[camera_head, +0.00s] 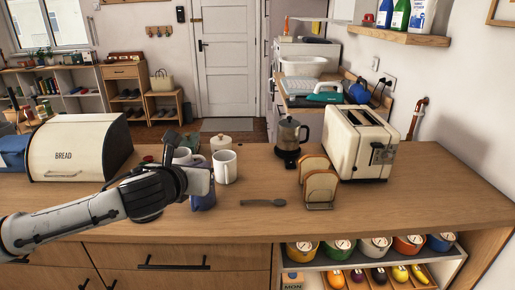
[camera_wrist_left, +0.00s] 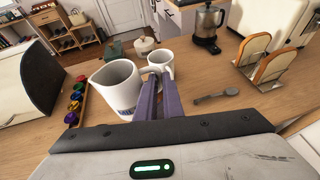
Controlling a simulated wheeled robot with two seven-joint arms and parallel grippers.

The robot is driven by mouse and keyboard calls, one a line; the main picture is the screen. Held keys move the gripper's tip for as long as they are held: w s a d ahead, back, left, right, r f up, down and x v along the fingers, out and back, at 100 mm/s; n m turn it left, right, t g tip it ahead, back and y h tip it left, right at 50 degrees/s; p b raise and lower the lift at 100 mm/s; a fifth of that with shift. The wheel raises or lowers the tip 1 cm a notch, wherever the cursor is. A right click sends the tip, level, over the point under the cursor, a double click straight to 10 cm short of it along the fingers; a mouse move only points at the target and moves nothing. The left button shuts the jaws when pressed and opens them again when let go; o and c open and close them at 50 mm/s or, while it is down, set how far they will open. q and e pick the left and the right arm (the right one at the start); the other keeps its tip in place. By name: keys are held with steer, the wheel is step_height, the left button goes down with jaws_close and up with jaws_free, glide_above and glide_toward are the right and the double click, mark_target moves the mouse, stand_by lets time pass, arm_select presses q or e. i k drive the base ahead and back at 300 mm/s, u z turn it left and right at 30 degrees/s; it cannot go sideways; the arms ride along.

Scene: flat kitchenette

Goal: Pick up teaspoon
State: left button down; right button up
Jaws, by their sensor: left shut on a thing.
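The grey teaspoon (camera_head: 263,203) lies flat on the wooden counter, to the right of my left gripper and apart from it. It also shows in the wrist view (camera_wrist_left: 216,96). My left gripper (camera_head: 203,190) has blue-purple fingers, which show in the wrist view (camera_wrist_left: 160,95). In the head view this mug (camera_head: 182,156) is mostly behind the gripper. My right gripper is not in view.
A second white mug (camera_head: 225,168) stands just behind the gripper. A toast rack (camera_head: 319,190), toaster (camera_head: 362,148) and coffee maker (camera_head: 287,140) stand to the right. A bread box (camera_head: 75,150) is at the left. Counter around the teaspoon is clear.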

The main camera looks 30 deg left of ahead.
mark_target(279, 202)
steer(key=i, duration=1.2)
